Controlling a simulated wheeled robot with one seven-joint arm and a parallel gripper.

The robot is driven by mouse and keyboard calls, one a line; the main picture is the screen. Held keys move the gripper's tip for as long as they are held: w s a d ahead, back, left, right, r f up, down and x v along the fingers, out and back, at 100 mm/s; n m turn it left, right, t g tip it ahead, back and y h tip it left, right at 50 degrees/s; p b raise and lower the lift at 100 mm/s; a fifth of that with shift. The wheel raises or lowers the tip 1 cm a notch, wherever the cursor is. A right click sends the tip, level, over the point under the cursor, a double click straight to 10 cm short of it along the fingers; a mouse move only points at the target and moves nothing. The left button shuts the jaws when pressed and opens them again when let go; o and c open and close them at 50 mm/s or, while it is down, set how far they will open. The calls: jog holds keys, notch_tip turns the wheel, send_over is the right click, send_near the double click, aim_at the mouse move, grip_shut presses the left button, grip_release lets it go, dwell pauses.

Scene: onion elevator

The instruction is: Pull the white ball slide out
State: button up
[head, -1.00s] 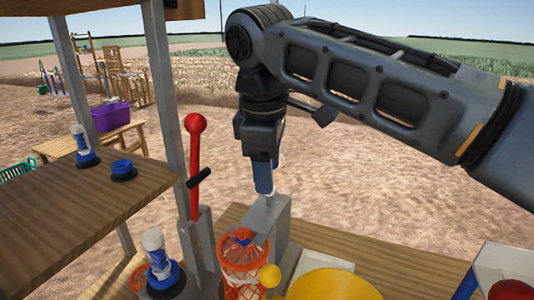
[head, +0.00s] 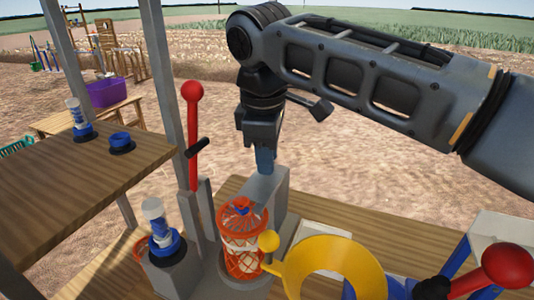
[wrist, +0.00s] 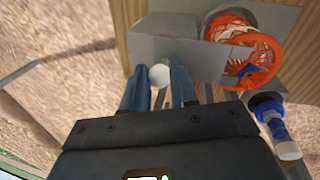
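The white ball (wrist: 160,75) shows in the wrist view beside a grey metal block (wrist: 185,38). My gripper (wrist: 160,80) has its two blue fingers apart, one on each side of the ball. I cannot tell whether either finger touches it. In the head view my gripper (head: 265,165) points down at the far side of the grey block (head: 268,188), by its top. The ball and most of the fingers are hidden there. The slide itself cannot be made out.
An orange-red wire basket (head: 241,240) with something blue inside stands in front of the block. A red-knobbed lever (head: 192,120) rises to its left. A yellow ring (head: 335,250) and another red-knobbed lever (head: 505,266) are to the right. Blue-white parts (head: 160,235) stand left.

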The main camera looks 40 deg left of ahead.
grip_shut()
jog(key=shift+w+a+p, duration=0.2)
jog(key=shift+w+p, duration=0.1)
jog(key=shift+w, duration=0.55)
jog(key=shift+w+a+p, duration=0.15)
jog(key=shift+w+p, duration=0.2)
jog(key=shift+w, duration=0.45)
jog(key=shift+w+a+p, duration=0.2)
jog(key=shift+w+p, duration=0.1)
jog(key=shift+w, duration=0.55)
jog(key=shift+r, duration=0.1)
jog(key=o, duration=0.6)
grip_release()
notch_tip(320, 180, up, 6)
jog(key=p, duration=0.6)
